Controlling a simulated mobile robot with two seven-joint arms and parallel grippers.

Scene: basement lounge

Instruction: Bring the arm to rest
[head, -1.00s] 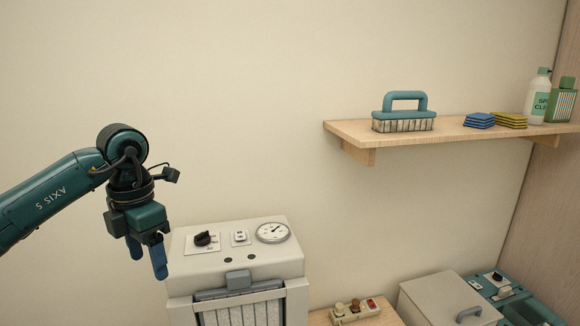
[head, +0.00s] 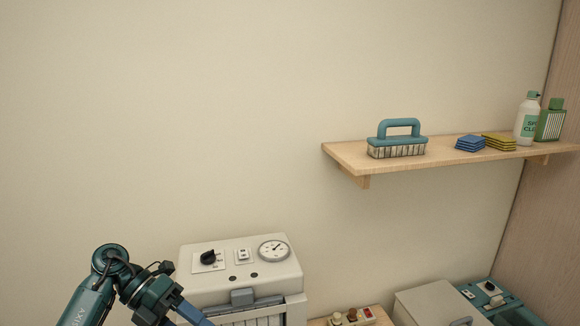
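My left arm comes in at the lower left of the head view, and its gripper (head: 186,313) is low, at the bottom edge. It points down and to the right, in front of the left side of a white machine (head: 262,284). A blue finger shows, but the fingertips are partly cut off by the frame, so I cannot tell how far apart they are. I see nothing held in the visible part. My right gripper is not in view.
The machine has a black knob (head: 208,257) and a round gauge (head: 274,250). A wooden shelf (head: 345,156) holds a brush (head: 398,148), blue sponges (head: 470,143), yellow sponges (head: 498,141) and bottles (head: 527,118).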

